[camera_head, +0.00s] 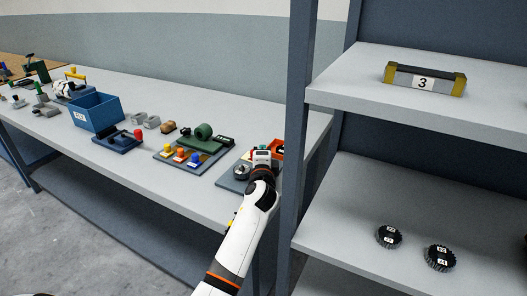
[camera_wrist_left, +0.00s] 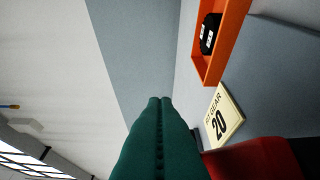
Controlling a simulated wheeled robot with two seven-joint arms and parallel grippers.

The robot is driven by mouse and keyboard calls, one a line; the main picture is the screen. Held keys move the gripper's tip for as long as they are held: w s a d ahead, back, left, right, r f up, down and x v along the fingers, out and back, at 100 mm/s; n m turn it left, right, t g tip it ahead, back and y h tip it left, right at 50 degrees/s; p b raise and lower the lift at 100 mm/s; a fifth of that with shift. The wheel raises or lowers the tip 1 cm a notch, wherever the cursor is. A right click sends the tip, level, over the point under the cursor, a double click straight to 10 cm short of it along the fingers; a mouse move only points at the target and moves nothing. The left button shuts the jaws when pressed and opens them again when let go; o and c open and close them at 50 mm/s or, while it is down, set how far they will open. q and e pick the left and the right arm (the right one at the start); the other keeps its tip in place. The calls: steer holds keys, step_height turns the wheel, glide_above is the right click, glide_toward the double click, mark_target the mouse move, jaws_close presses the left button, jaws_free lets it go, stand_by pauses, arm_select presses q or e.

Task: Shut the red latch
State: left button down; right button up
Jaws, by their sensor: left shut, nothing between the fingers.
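My left gripper (camera_head: 262,153) is over the right end of the long bench, at a grey board (camera_head: 233,184). In the left wrist view its two green fingers (camera_wrist_left: 160,101) are together, with nothing between them. A red part (camera_wrist_left: 258,160) shows at the lower right of that view, close beside the fingers and cut off by the frame edge. It may be the red latch; I cannot tell its position or whether it touches the fingers. In the head view my gripper and wrist hide that spot, and I cannot make out the latch there.
An orange tray (camera_wrist_left: 222,45) holds a dark gear (camera_wrist_left: 208,33), beside a card marked 20 (camera_wrist_left: 222,118). Left along the bench are a board with coloured knobs (camera_head: 187,166) and a blue bin (camera_head: 96,113). A shelf post (camera_head: 296,120) stands close right of my gripper.

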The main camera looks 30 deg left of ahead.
arm_select(q)
steer(key=shift+s+a+p, duration=0.35)
steer(key=shift+s+p, duration=0.05)
stand_by(0.6)
steer(key=shift+s+a, duration=0.1)
steer(key=shift+a, duration=0.05)
stand_by(1.2)
steer(key=v, duration=1.2)
steer(key=shift+d+r, duration=0.1)
steer(key=shift+d, duration=0.15)
